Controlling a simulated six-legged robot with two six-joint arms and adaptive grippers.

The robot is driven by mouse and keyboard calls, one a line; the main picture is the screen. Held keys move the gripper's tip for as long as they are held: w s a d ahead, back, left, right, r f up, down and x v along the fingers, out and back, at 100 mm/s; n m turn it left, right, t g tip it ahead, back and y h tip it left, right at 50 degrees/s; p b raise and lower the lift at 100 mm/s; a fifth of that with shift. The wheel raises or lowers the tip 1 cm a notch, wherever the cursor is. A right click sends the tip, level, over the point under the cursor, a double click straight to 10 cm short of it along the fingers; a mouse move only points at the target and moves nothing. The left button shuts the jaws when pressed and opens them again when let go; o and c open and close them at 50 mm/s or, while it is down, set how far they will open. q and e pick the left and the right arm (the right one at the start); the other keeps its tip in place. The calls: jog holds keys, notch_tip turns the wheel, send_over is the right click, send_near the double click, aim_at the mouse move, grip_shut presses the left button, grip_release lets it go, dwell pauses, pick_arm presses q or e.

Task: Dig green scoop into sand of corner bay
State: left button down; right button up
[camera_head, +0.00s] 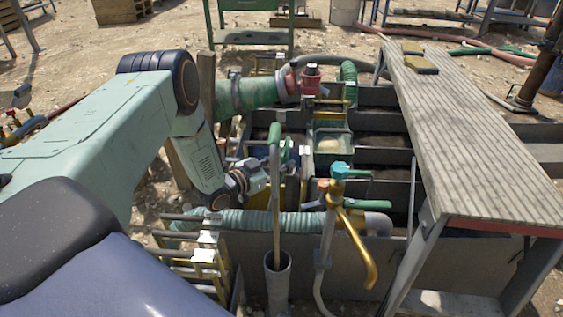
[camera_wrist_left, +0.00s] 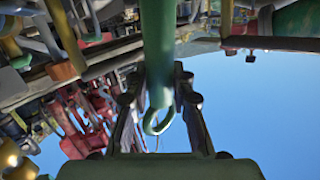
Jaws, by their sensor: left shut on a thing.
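My left gripper (camera_wrist_left: 160,100) is shut on a green rod-like handle (camera_wrist_left: 158,45) with a loop at its end, which I take to be the green scoop. In the head view my left gripper (camera_head: 260,175) is over the near left part of the tank, partly hidden behind an upright wooden-shafted tool. A green-rimmed pan with pale stuff in it (camera_head: 331,141) shows just beyond; I cannot tell if it is the scoop's head. The tank (camera_head: 300,245) is split into several bays with dark contents. I cannot tell which is the corner bay. My right gripper is not in view.
The wooden-shafted tool (camera_head: 277,205) stands in a grey tube (camera_head: 277,280) in front. A brass tap with a blue knob (camera_head: 352,235) rises beside it. A ribbed teal hose (camera_head: 265,222) crosses the near side. A plank bench (camera_head: 470,140) covers the right.

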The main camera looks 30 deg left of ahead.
pick_arm(q)
jog(key=shift+f+b, duration=0.45)
jog(key=shift+f, duration=0.3)
jog(key=shift+s+a, duration=0.1)
jog(key=shift+a, duration=0.15)
jog(key=s+a+p, duration=0.1)
jog(key=s+a, duration=0.2)
jog(key=a, duration=0.2)
jog(key=w+d, duration=0.1)
jog(key=d, duration=0.2)
jog(key=w+d, duration=0.1)
jog(key=shift+w+d+b, duration=0.3)
jog(key=shift+w+b, duration=0.05)
jog(key=shift+b, duration=0.05)
notch_tip(320, 180, up, 44)
jog(key=s+a+p, duration=0.1)
jog(key=p, duration=4)
jog(key=shift+a+f, duration=0.25)
jog(key=shift+a, duration=0.1)
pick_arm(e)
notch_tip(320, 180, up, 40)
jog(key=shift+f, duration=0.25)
pick_arm(q)
jog(key=shift+f, duration=0.1)
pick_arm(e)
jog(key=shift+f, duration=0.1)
